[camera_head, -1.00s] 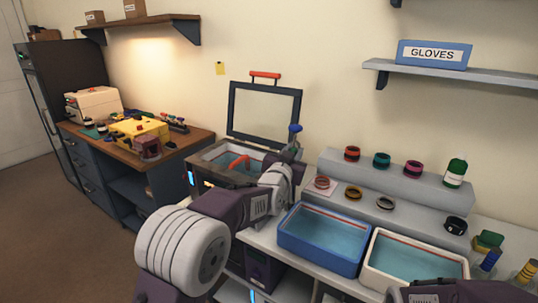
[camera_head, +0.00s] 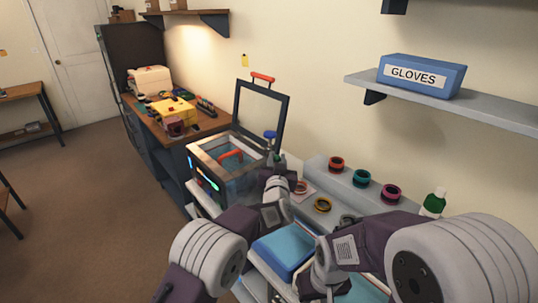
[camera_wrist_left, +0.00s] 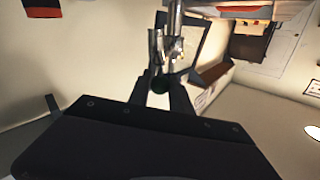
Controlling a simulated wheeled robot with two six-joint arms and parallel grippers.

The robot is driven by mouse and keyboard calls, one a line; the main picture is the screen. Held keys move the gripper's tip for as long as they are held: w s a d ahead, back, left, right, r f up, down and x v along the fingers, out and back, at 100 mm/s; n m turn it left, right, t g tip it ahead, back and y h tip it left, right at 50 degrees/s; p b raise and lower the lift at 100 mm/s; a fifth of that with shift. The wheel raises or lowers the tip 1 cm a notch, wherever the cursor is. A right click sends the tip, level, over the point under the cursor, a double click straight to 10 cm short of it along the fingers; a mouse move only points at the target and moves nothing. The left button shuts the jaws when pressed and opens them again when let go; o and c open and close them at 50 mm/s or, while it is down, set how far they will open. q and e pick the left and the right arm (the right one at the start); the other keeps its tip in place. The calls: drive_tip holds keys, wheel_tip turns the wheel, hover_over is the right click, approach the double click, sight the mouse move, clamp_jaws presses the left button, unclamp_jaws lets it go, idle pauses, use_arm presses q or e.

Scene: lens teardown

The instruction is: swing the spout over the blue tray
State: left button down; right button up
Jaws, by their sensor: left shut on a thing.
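The spout, a slim metal tube with a blue knob (camera_head: 270,135), stands at the right side of the glass-walled tank. My left gripper (camera_head: 278,163) is at it, below the knob. In the left wrist view the dark fingers (camera_wrist_left: 163,85) are shut on the metal spout (camera_wrist_left: 172,42). Which way the spout's outlet points is unclear. The blue tray (camera_head: 282,250) lies in front of and below the left gripper, partly covered by my arms. My right arm reaches across the bench from the right; its fingers are not clearly visible.
The tank (camera_head: 205,160) has its framed lid (camera_head: 262,108) raised. Coloured rings (camera_head: 362,178) sit on the bench step, with a green bottle (camera_head: 433,203) at its right. A shelf with a gloves box (camera_head: 422,75) hangs above. A wooden bench (camera_head: 205,125) stands left.

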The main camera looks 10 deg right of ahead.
use_arm(q)
drive_tip(key=shift+w+a+r, duration=0.1)
drive_tip(key=shift+r, duration=0.1)
drive_tip(key=c, duration=1.2)
unclamp_jaws()
drive_tip(key=shift+w+f, duration=0.1)
drive_tip(key=shift+f, duration=0.05)
